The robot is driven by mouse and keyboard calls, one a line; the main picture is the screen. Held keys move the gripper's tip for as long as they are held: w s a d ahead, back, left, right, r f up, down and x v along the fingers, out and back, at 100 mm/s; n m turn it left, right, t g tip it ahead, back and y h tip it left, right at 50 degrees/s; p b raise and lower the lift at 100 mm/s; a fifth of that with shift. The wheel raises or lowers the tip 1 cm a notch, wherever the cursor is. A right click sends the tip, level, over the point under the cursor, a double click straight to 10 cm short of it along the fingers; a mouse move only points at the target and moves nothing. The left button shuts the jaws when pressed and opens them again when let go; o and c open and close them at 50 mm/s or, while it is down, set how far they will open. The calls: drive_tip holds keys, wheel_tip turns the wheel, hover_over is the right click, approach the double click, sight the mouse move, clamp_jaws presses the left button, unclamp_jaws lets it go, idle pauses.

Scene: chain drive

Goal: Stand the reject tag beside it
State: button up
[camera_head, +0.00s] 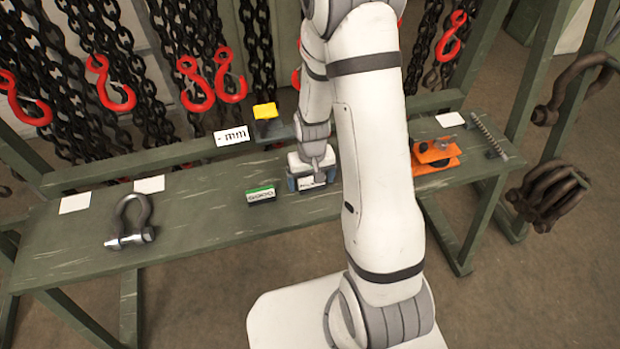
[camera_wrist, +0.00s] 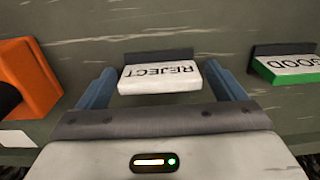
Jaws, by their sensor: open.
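The reject tag (camera_wrist: 160,77) is a small white block lettered REJECT, with a dark strip behind it, on the green bench. In the wrist view it lies between the two blue fingers of my gripper (camera_wrist: 158,70). The fingers are open, with a gap at each side of the tag. In the head view my gripper (camera_head: 312,180) is low over the middle of the bench, and the tag is mostly hidden there. A green-edged GOOD tag (camera_head: 262,194) stands just left of my gripper; it also shows at the right in the wrist view (camera_wrist: 288,69).
A grey shackle (camera_head: 130,222) stands on the left of the bench (camera_head: 200,205). An orange item (camera_head: 433,155) is right of my arm. A yellow-topped device (camera_head: 265,120) and a white "mm" card (camera_head: 231,136) are behind. Chains with red hooks hang behind the bench.

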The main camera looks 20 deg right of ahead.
drive_tip(key=shift+r, duration=0.1)
wheel_tip(320, 180, up, 12)
wheel_tip(320, 180, up, 10)
drive_tip(key=f+t, duration=0.1)
hover_over(311, 177)
drive_tip(key=s, duration=0.6)
drive_tip(key=s+r+t, duration=0.1)
drive_tip(key=s+r, duration=0.5)
drive_tip(key=s, duration=0.2)
drive_tip(key=shift+s+r+t, duration=0.15)
drive_tip(key=shift+r+t, duration=0.05)
drive_tip(key=shift+t, duration=0.1)
